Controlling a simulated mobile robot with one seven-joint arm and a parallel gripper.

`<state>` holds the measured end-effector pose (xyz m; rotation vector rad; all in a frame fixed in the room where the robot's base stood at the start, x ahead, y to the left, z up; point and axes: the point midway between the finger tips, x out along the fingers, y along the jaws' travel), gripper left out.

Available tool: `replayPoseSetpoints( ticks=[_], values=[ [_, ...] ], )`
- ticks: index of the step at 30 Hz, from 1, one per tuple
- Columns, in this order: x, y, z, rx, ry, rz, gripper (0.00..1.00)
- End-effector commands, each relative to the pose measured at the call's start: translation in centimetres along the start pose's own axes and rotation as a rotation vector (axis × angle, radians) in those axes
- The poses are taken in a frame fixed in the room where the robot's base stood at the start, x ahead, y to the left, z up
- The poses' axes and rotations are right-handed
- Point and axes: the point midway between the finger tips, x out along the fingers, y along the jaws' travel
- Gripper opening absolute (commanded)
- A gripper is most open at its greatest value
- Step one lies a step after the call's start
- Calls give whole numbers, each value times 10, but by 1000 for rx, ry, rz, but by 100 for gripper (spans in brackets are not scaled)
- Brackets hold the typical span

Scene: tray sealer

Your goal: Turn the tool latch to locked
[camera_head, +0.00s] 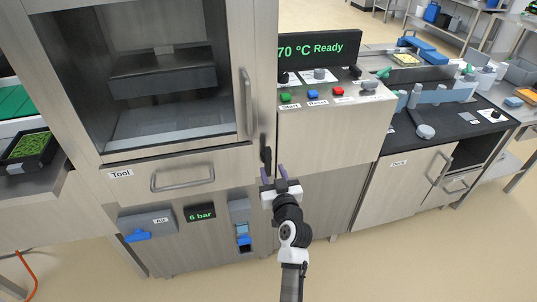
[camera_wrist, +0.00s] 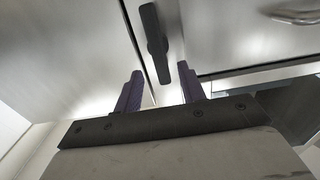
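The tool latch (camera_head: 266,157) is a small black handle on the narrow steel strip right of the drawer labelled Tool (camera_head: 183,178). It stands close to upright in the head view. In the wrist view the latch (camera_wrist: 154,38) is a dark bar, slightly tilted, ahead of my fingers. My gripper (camera_head: 274,173) is just below the latch in the head view. In the wrist view my gripper (camera_wrist: 160,88) has its two purple fingers apart, with a gap between them and nothing held. The latch's lower end lines up with that gap; I cannot tell whether anything touches.
The chamber door handle (camera_head: 245,103) is above left of the latch, and the drawer handle (camera_head: 182,178) is left. The button panel (camera_head: 320,90) is above right. The air panel (camera_head: 200,213) is below left. Open floor lies in front.

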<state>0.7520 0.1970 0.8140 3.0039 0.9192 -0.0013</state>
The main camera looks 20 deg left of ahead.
Motion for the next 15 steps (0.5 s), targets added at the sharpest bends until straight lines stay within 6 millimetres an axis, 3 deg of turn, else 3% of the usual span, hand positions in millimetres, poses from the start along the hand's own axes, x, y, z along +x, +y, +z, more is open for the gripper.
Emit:
replayPoseSetpoints(
  ticks=[6,15],
  values=[
    [42,-1,-4,0,0,-1,40],
    [64,0,-1,0,0,-1,40]
  ],
)
